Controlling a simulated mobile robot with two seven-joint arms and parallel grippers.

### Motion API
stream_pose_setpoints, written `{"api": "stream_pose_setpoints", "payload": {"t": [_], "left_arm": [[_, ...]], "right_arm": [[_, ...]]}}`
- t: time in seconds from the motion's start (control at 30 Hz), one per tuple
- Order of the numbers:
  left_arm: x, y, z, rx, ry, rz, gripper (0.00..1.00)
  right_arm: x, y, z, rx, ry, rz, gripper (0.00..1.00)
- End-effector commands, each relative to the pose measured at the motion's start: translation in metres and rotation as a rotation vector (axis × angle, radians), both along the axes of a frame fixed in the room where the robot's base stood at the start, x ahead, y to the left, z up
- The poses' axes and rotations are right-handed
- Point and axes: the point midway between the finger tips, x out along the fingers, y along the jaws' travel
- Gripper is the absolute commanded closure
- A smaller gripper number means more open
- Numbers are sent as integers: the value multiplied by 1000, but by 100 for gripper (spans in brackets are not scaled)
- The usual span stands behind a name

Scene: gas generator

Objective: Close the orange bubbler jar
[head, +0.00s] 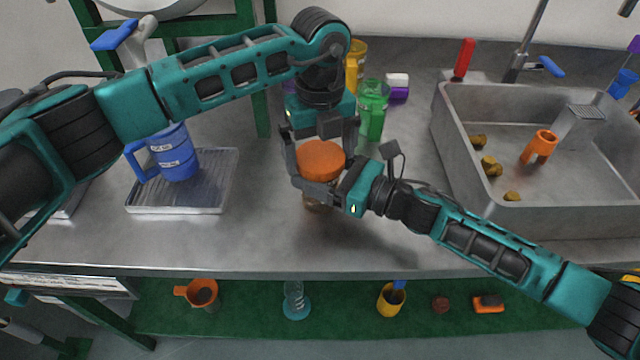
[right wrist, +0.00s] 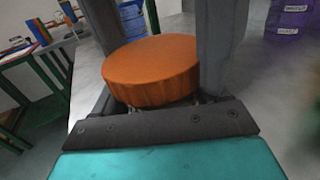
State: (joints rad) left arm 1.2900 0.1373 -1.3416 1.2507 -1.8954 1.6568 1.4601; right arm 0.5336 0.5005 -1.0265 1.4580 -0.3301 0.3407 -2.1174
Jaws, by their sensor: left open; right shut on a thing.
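The orange lid (head: 320,160) sits on top of the bubbler jar, whose lower glass (head: 314,204) shows only a little below my right gripper. In the right wrist view the ridged lid (right wrist: 152,72) lies level between the fingers; the glass under it is mostly hidden. My right gripper (head: 318,188) comes in from the right and is shut on the jar just below the lid. My left gripper (head: 320,150) points down from above, open, with its fingers on either side of the lid. Whether they touch it, and whether the lid is seated fully, I cannot tell.
A green jar (head: 373,108) and a yellow container (head: 356,62) stand behind my left gripper. A blue mug (head: 176,155) stands on a metal tray (head: 180,205) at the left. The sink (head: 475,195) is at the right. The counter front is clear; items lie on the lower green shelf (head: 345,325).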

Motion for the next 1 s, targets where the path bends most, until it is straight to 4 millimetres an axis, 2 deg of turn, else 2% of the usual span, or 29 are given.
{"api": "stream_pose_setpoints", "payload": {"t": [0.07,0.6,0.7,0.9,1.0], "left_arm": [[0,0,0,0,0,0,2],[0,0,0,0,0,0,52],[0,0,1,0,-1,-31,52],[0,0,1,1,-1,-233,52],[0,0,0,0,0,-281,52]], "right_arm": [[0,0,0,0,0,-1,100],[0,0,0,-1,0,-1,100],[0,0,0,-1,0,-1,100],[1,-1,0,-1,0,-2,100],[1,-1,0,-1,0,-2,100]]}}
